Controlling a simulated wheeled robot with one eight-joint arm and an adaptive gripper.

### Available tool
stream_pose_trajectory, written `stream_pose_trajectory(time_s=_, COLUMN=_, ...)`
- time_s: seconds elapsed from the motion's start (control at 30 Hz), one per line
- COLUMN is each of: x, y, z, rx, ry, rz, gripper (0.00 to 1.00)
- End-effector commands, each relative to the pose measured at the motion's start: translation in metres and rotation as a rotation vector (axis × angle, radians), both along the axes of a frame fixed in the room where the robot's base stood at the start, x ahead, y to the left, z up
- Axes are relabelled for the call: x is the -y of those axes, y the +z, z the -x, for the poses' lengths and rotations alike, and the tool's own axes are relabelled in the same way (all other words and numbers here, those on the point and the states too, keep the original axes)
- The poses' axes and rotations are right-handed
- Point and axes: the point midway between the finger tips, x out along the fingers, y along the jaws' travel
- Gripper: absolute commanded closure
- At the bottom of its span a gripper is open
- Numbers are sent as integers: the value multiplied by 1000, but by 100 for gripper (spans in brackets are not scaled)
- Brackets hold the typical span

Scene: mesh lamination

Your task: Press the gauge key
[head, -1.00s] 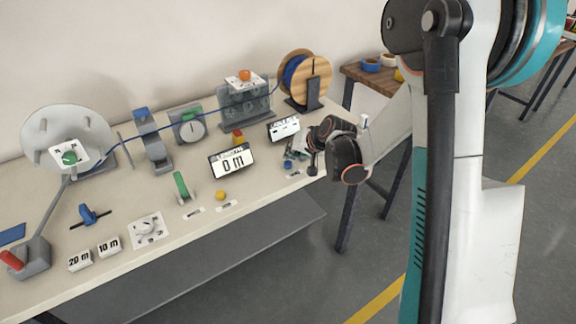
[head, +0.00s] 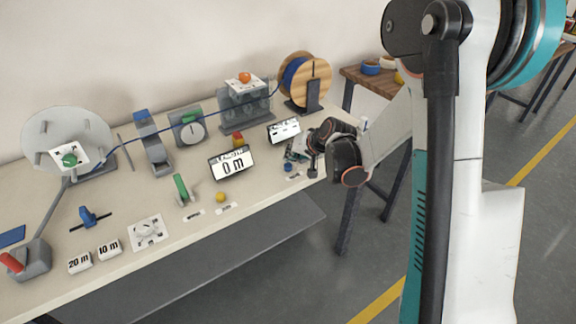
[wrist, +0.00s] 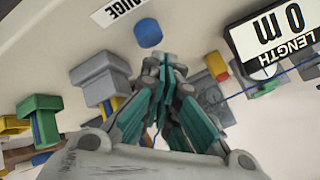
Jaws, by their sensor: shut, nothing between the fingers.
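The gauge key looks to be the round blue button (wrist: 148,33), beside a white label reading GAUGE (wrist: 118,9) in the wrist view. In the head view the blue button (head: 288,167) is at the bench's front right. My gripper (wrist: 166,62) is shut and empty, its tips just below the button in the wrist picture. A small gap shows between them there; the height of the tips above the bench cannot be told. In the head view my gripper (head: 297,153) is small and partly hidden by my wrist.
A LENGTH display (head: 232,163) reading 0 m stands left of my gripper, and another display (head: 284,130) stands behind it.

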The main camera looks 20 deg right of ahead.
Motion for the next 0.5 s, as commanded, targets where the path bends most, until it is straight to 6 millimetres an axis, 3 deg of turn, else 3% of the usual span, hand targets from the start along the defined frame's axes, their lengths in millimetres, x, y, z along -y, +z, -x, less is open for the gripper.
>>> stream_pose_trajectory(time_s=0.5, x=0, y=-9, z=0, rx=0, ry=0, rz=0, gripper=100)
